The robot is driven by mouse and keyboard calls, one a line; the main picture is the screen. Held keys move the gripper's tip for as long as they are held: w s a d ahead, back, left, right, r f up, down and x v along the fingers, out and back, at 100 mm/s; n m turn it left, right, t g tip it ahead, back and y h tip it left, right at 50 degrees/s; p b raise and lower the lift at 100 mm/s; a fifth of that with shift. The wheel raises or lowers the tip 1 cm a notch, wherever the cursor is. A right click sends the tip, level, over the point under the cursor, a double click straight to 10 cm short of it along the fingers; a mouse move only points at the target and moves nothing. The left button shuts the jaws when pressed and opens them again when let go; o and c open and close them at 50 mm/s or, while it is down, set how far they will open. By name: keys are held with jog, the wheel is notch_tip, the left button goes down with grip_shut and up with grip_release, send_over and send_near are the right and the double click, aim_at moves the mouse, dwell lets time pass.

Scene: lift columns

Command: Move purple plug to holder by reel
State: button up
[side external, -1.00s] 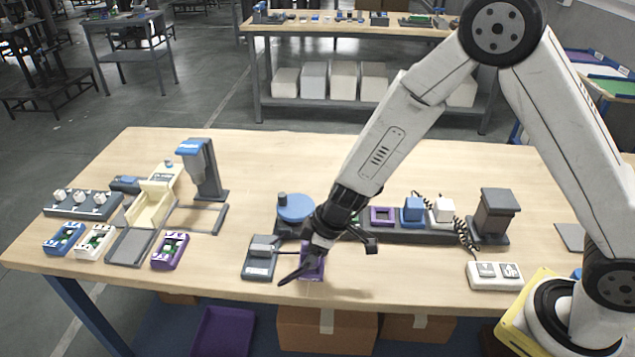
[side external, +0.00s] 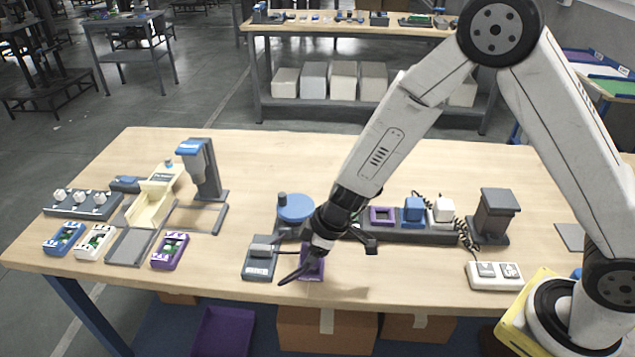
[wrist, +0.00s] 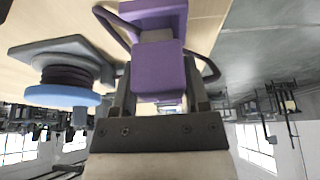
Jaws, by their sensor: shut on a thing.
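My gripper (side external: 318,258) is low over the front middle of the table, pointing down. In the wrist view its fingers stand on both sides of a purple block, the purple plug (wrist: 158,68), and are shut on it. A wider purple part (wrist: 155,10) shows just beyond it; I cannot tell whether they touch. In the side view, purple (side external: 313,270) shows under my gripper, partly hidden. The reel, with a blue disc (side external: 295,208), stands behind and left of my gripper; its dark winding (wrist: 70,75) shows in the wrist view. A purple square holder (side external: 382,215) sits in the dark strip behind right.
A grey device (side external: 260,258) stands close left of my gripper. Blue (side external: 413,210) and white (side external: 443,210) plugs stand on the dark strip. A dark post (side external: 494,215) and a white switch box (side external: 495,275) are at right. Bare table lies front left of the switch box.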

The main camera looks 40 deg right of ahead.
jog(key=shift+f, duration=0.9)
dwell(0.8)
jog(key=o, duration=1.3)
jog(key=shift+c, duration=0.2)
jog(key=shift+r, duration=0.15)
jog(key=shift+r, duration=3.3)
